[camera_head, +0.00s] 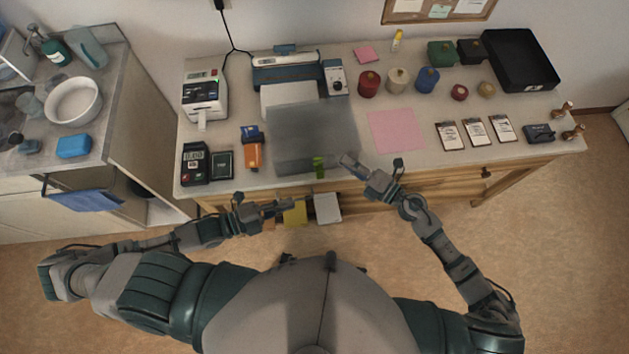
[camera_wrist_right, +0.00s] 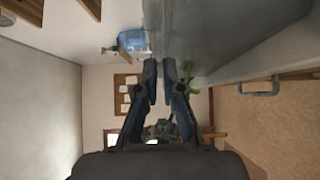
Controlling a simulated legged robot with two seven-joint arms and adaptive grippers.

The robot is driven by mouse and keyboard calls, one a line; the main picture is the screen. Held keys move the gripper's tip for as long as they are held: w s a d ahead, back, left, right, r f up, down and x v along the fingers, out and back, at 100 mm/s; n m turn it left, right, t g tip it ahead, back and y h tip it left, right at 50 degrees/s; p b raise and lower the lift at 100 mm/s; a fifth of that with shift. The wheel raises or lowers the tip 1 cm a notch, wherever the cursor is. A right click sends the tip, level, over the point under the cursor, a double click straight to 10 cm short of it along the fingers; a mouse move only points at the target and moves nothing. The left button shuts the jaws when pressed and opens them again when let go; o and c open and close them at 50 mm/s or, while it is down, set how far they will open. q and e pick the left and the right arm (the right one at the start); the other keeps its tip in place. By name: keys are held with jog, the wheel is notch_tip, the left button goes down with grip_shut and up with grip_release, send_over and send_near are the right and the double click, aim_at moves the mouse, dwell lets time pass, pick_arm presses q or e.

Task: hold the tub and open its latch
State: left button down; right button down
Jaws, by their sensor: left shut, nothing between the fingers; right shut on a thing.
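The tub (camera_head: 312,125) is a translucent grey box on the front middle of the desk. Its green latch (camera_head: 319,167) is on the side facing me, near the desk's front edge. My right gripper (camera_head: 347,162) is shut on the tub at its front right corner. In the right wrist view the fingers (camera_wrist_right: 161,72) close on the edge of the tub (camera_wrist_right: 225,35), and the green latch (camera_wrist_right: 187,74) shows just beside them. My left gripper (camera_head: 288,206) is shut and empty, in front of the desk edge, lower and left of the latch, not touching the tub.
An orange-and-blue object (camera_head: 252,150) stands left of the tub, and a card reader (camera_head: 195,163) is further left. A pink sheet (camera_head: 396,130) lies to the right. Several round containers and a black tray (camera_head: 518,60) are at the back right. An open drawer area is below the desk edge.

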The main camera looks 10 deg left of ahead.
aim_at(319, 170)
pick_arm(q)
jog(key=w+d+f, duration=0.2)
jog(key=w+d, duration=0.4)
jog(key=w, duration=0.2)
jog(key=shift+w+d+f, duration=0.15)
jog(key=shift+w+d, duration=0.1)
jog(key=shift+w, duration=0.1)
jog(key=shift+w+a+f+m, duration=0.25)
jog(key=shift+w+f+m, duration=0.25)
jog(key=shift+m, duration=0.3)
jog(key=shift+s, duration=0.1)
